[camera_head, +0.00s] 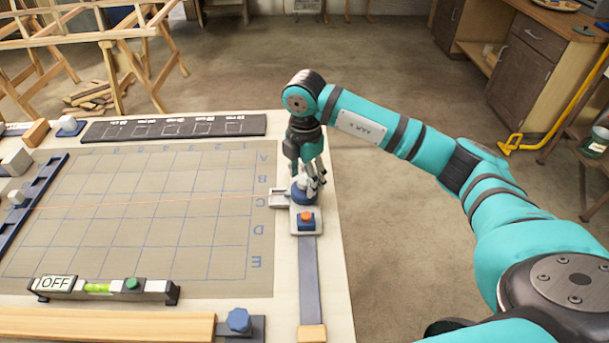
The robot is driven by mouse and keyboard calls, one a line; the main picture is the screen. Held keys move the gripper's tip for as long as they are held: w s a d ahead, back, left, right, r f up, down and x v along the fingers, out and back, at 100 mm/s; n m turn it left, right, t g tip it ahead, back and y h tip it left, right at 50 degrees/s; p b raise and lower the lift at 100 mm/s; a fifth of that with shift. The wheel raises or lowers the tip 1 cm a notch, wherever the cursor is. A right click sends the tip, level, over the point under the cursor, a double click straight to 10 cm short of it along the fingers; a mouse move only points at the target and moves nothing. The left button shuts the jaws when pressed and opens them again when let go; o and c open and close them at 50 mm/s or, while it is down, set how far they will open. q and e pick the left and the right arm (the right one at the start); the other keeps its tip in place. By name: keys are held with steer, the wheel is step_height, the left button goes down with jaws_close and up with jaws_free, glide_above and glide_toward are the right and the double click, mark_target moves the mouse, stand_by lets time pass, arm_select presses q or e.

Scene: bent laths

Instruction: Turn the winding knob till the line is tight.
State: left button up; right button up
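My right gripper (308,186) points down over the winder (306,219) at the right edge of the gridded board (150,230). Its fingers are down at the blue winding knob (301,196) and partly hide it. I cannot tell whether they press on it. An orange button sits on a blue block in front of the knob. The thin reddish line (150,204) runs across the board from the rail at the left to the winder. It looks nearly straight; its tension is hard to judge. My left gripper is not in view.
A spirit level (104,288) with an OFF label lies at the board's front. A dark strip (172,128) lies along the back. A wooden lath (105,324) and a blue clamp knob (238,320) are in front. Floor right of the table is clear beneath my arm.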

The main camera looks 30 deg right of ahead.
mark_target(305, 179)
step_height(305, 179, up, 12)
stand_by(0.6)
stand_by(0.5)
